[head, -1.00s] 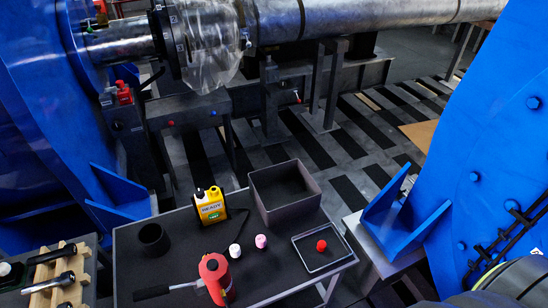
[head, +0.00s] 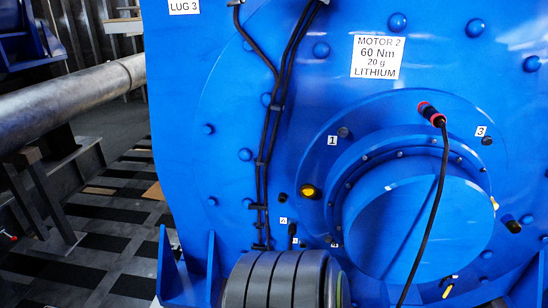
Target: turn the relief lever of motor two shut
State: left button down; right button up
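Motor two (head: 250,60) is the large blue housing that fills the head view. A white label (head: 376,57) on it reads "MOTOR 2, 60 Nm, 20 g, LITHIUM". A black fitting with a yellow face (head: 308,191) sits left of the round end cover (head: 420,230). A small yellow piece (head: 448,291) shows below the cover. I cannot tell which of these is the relief lever, or how it is turned.
A black ribbed drum (head: 275,280) stands in front of the motor at the bottom. A black cable hangs from a red-ringed plug (head: 432,114) across the cover. Blue brackets flank the base. A grey pipe (head: 70,100) and striped floor lie at left.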

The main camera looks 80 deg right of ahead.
aim_at(450, 283)
jog(key=z, duration=4.1)
